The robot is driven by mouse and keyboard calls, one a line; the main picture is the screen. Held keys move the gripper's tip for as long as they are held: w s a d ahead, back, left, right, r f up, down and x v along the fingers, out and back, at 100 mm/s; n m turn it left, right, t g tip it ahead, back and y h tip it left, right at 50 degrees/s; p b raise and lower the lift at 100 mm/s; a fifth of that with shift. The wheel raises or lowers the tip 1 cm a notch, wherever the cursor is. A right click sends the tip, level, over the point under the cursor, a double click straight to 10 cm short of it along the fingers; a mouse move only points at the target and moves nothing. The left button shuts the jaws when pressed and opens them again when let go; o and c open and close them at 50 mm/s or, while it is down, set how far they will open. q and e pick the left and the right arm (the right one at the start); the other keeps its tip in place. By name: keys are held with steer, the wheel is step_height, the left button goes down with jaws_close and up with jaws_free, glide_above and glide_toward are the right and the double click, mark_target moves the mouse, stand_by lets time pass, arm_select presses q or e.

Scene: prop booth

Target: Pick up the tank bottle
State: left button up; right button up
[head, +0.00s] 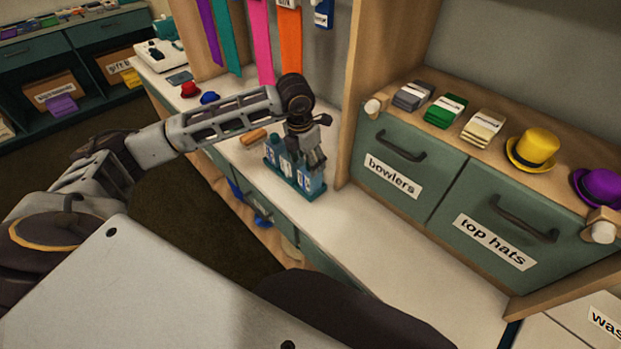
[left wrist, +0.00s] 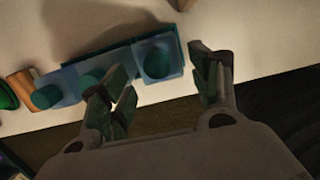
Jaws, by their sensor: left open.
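Several blue bottles (head: 271,152) stand in a row in a green rack (head: 300,193) on the white counter. Their labels are too small to read, so I cannot tell which is the tank bottle. My left gripper (head: 309,160) points down over the right end of the row and hides part of it. In the left wrist view, my left gripper (left wrist: 163,78) is open, with its fingers apart on either side of the end bottle (left wrist: 160,60). Other bottles with round teal tops (left wrist: 46,96) stand left of it. Whether the fingers touch the bottle is unclear. My right gripper is out of view.
A wooden-coloured block (head: 253,137) lies behind the rack. Red (head: 190,90) and blue (head: 210,98) small hats sit farther back. A wooden post (head: 358,130) stands close on the right, beside labelled drawers (head: 400,155). The counter in front is clear.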

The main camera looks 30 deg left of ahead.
mark_target(309, 185)
arm_select(q)
steer(key=shift+f, duration=0.1)
steer(key=shift+w+d+f+p, duration=0.1)
steer(key=shift+w+f+p, duration=0.15)
steer(key=shift+f, duration=0.7)
steer(key=shift+w+d+f+p, duration=0.1)
steer(key=shift+w+f, duration=0.2)
steer(key=shift+f, duration=0.65)
steer(key=shift+w+f, duration=0.1)
steer(key=shift+f, duration=0.45)
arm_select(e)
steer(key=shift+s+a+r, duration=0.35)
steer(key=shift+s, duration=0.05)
arm_select(q)
steer(key=shift+c, duration=0.3)
steer(key=c, duration=0.7)
steer(key=shift+c, duration=0.7)
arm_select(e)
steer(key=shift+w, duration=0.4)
arm_select(q)
steer(key=shift+r, duration=0.15)
